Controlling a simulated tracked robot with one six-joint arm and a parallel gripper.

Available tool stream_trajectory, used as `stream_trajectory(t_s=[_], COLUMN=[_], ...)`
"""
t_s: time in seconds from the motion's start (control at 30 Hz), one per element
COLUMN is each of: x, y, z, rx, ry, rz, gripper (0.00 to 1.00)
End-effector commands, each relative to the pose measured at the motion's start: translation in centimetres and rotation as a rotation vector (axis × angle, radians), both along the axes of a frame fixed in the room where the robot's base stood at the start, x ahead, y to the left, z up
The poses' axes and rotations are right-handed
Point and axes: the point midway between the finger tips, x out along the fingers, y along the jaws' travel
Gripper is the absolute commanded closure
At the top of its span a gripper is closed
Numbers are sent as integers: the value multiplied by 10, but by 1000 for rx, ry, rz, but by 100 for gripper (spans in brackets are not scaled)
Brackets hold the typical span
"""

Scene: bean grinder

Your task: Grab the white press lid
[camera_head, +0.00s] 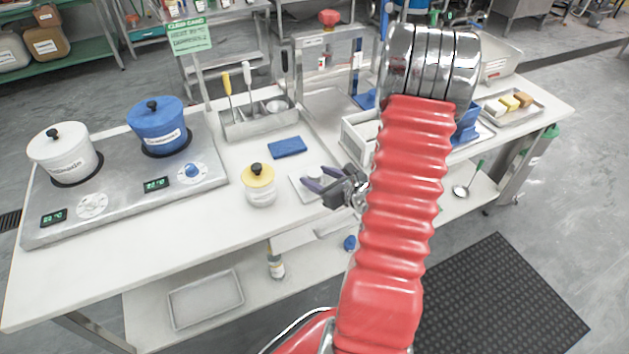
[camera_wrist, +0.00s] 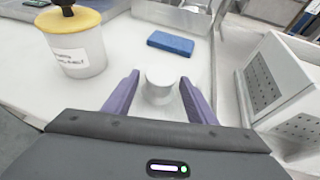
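A small white round piece (camera_wrist: 161,82), which looks like the press lid, stands on a thin pale board (camera_wrist: 150,108) in the wrist view. My gripper (camera_wrist: 159,80) is open, with one purple finger on each side of the piece in the picture. I cannot tell whether the fingers are level with it or above it, and I see no contact. In the head view my gripper (camera_head: 311,184) is over the table beside the pale board (camera_head: 297,187). The white piece is hard to make out there.
A white jar with a yellow lid (camera_head: 259,185) stands left of my gripper. A blue sponge-like block (camera_head: 288,147) lies behind. A white perforated box (camera_wrist: 283,82) is close on the right. A hotplate (camera_head: 122,185) with white and blue pots fills the left.

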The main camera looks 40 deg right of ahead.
Motion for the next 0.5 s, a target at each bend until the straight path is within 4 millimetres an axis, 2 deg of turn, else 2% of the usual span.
stream_trajectory(t_s=[0.07, 0.5], x=[0, -1], y=[0, -1], z=[0, 0], rx=[0, 1], ry=[0, 0], rz=[0, -1], gripper=[55, 85])
